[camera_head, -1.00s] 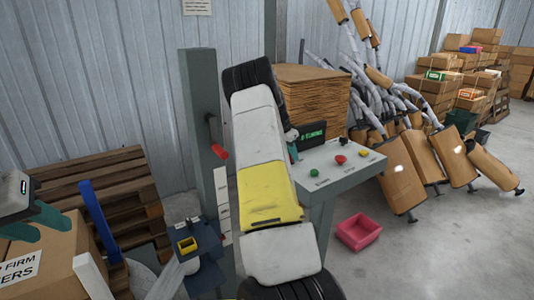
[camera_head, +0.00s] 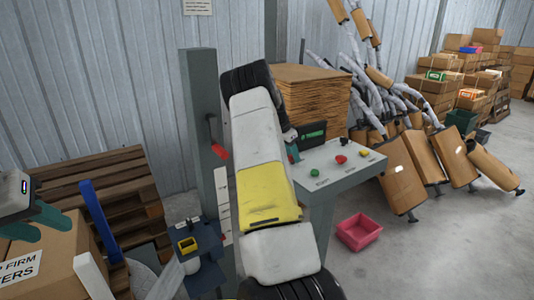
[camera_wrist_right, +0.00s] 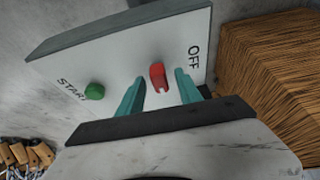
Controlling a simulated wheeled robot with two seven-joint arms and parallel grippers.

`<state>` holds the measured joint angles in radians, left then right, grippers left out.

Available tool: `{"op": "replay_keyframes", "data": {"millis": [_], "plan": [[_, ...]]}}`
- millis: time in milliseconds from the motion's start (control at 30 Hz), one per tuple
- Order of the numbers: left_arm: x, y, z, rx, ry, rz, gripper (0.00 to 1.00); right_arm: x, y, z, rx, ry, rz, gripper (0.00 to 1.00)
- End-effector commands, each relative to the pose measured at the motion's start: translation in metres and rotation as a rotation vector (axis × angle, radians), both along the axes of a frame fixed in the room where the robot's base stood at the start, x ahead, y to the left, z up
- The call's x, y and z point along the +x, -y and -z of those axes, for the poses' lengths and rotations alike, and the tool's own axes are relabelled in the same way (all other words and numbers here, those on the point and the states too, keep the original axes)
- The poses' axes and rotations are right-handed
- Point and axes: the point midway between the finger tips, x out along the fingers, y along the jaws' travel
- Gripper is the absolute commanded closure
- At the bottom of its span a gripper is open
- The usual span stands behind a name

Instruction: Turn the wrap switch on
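The red switch (camera_wrist_right: 157,77) stands on a light panel (camera_wrist_right: 120,62) beside the word OFF in the right wrist view. My right gripper (camera_wrist_right: 160,84) is open there, one teal finger on each side of the switch, with small gaps visible. Whether the fingers touch it at depth I cannot tell. My left gripper (camera_head: 33,222) is open and empty above a cardboard box at the left edge.
A green START button (camera_wrist_right: 94,91) sits on the panel near the switch. A pink bin (camera_head: 358,231) lies on the floor.

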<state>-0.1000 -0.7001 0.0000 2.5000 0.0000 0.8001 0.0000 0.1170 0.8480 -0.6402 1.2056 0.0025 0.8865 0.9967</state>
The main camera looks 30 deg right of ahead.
Motion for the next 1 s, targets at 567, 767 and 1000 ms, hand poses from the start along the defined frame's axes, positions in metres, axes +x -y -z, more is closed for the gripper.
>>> {"op": "replay_keyframes", "data": {"millis": [567, 767, 1000], "plan": [[0.000, 0.000, 0.000, 0.000, 0.000, 0.000, 0.64, 0.000, -0.024, -0.058, -0.001, 0.003, -0.001, 0.58], [0.000, 0.000, 0.000, 0.000, 0.000, 0.000, 0.64, -0.002, -0.029, -0.071, -0.001, 0.000, 0.000, 0.58], [0.000, 0.000, 0.000, 0.000, 0.000, 0.000, 0.64, -0.002, -0.030, -0.072, 0.000, 0.000, 0.000, 0.58]]}}
